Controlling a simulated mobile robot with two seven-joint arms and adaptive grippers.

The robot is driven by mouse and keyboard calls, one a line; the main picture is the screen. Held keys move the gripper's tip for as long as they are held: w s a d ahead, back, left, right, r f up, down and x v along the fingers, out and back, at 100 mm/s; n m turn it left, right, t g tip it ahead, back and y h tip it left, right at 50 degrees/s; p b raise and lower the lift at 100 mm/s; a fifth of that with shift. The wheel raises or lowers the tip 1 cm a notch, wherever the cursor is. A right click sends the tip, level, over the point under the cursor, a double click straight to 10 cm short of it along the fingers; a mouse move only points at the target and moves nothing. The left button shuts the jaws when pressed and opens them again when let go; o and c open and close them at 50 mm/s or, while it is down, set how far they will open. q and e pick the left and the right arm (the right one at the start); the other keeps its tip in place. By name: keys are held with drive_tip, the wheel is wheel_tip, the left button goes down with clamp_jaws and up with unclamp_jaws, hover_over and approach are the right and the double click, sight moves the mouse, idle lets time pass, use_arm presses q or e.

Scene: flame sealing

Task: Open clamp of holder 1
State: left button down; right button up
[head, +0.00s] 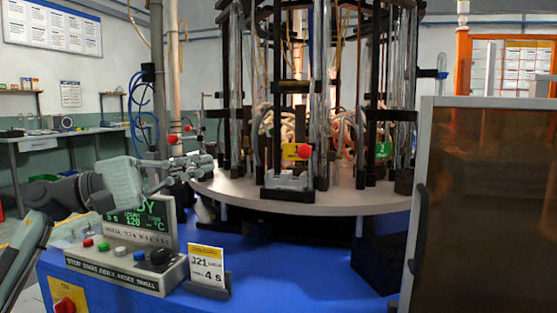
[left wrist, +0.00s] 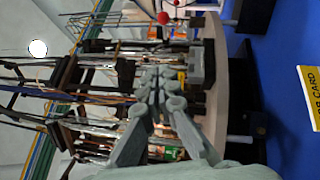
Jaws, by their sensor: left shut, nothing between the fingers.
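A round carousel table (head: 330,202) carries several upright holders with clear glass tubes. The front holder (head: 290,182) has a yellow label (head: 290,152) and a red clamp knob (head: 305,151); its number is too small to read. Another red knob (head: 172,139) shows at the left, just above my left gripper (head: 205,162). That gripper is shut and empty by the carousel's left edge, apart from the front holder. In the left wrist view its fingers (left wrist: 167,82) meet in front of the carousel, and a red knob (left wrist: 163,18) shows near the top. My right gripper is not in view.
A control panel (head: 128,272) with buttons and a green screen (head: 160,214) stands below my left gripper. A card (head: 207,265) stands beside it on the blue base (head: 290,280). A green label 2 (head: 383,150) marks a holder farther right. A brown panel (head: 490,210) blocks the right.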

use_arm(q)
drive_tip(key=shift+s+d+f+m+g, duration=0.2)
drive_tip(key=shift+f+m+g, duration=0.1)
drive_tip(key=shift+m, duration=0.2)
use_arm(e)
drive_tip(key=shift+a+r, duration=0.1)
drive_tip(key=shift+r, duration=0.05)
use_arm(q)
drive_tip(key=s+p+x, duration=0.1)
drive_tip(key=p+x, duration=0.1)
drive_tip(key=x, duration=0.4)
drive_tip(key=s+d+p+x, duration=0.1)
drive_tip(key=p+x, duration=0.1)
drive_tip(key=x, duration=0.5)
drive_tip(key=shift+s+p, duration=0.3)
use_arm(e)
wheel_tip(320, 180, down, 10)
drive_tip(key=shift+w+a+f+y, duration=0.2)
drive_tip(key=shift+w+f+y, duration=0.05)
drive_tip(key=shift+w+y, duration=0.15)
use_arm(q)
drive_tip(key=shift+r, duration=0.1)
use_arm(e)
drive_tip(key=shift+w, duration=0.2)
